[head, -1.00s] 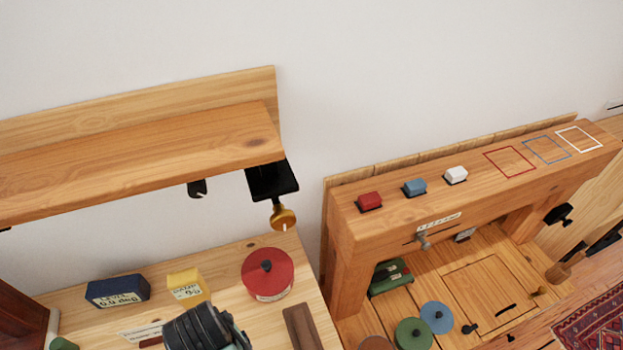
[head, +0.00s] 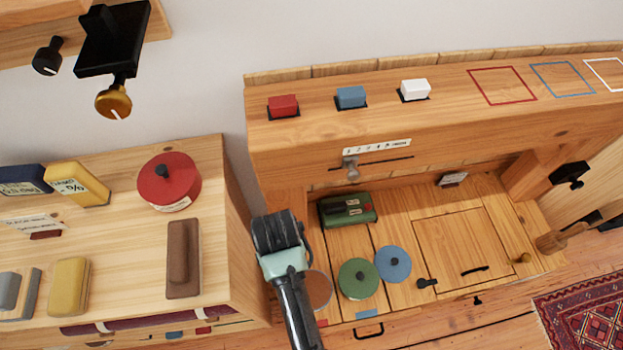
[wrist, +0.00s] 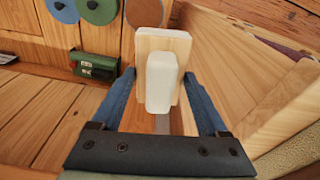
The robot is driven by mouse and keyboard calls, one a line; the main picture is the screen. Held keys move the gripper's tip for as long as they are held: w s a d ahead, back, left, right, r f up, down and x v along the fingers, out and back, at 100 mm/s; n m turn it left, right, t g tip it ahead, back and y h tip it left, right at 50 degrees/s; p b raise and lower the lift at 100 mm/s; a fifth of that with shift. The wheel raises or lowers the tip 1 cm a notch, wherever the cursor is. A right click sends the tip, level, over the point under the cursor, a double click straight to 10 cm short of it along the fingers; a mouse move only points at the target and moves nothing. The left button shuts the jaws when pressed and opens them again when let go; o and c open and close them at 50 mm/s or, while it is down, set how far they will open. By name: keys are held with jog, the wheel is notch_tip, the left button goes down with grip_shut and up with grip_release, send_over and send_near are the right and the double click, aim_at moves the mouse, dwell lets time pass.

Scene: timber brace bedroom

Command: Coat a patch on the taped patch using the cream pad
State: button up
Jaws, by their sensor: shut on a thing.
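The cream pad (wrist: 162,85) is a pale wooden plate with a rounded cream-white block on it. It sits between the blue fingers of my gripper (wrist: 158,72) in the wrist view, and the gripper is shut on it. In the head view my gripper (head: 280,235) is over the gap between the left table and the right bench; my own wrist hides the pad there. I cannot make out a taped patch for certain in either view.
The left table (head: 215,240) holds a red round tin (head: 168,182), a brown block (head: 183,258) and yellow blocks. The right bench has a green box (head: 347,208), a green disc (head: 358,279), a blue disc (head: 393,264) and a raised beam (head: 440,110) with coloured blocks and outlines.

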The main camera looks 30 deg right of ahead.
jog(key=shift+m, duration=0.8)
jog(key=s+d+f+b, duration=0.1)
jog(key=f+b, duration=0.5)
jog(key=f, duration=0.3)
jog(key=s+d+f+b, duration=0.1)
jog(key=d+f+b, duration=0.1)
jog(key=f+b, duration=0.4)
jog(key=s+d+f+b, duration=0.1)
jog(key=f+b, duration=0.5)
jog(key=f, duration=0.6)
jog(key=shift+d+f+b, duration=0.25)
jog(key=shift+d+b, duration=0.05)
jog(key=shift+d, duration=0.3)
jog(key=shift+f, duration=0.6)
jog(key=shift+r, duration=0.15)
notch_tip(320, 180, up, 7)
jog(key=p, duration=0.7)
jog(key=shift+p, duration=0.4)
dwell(0.4)
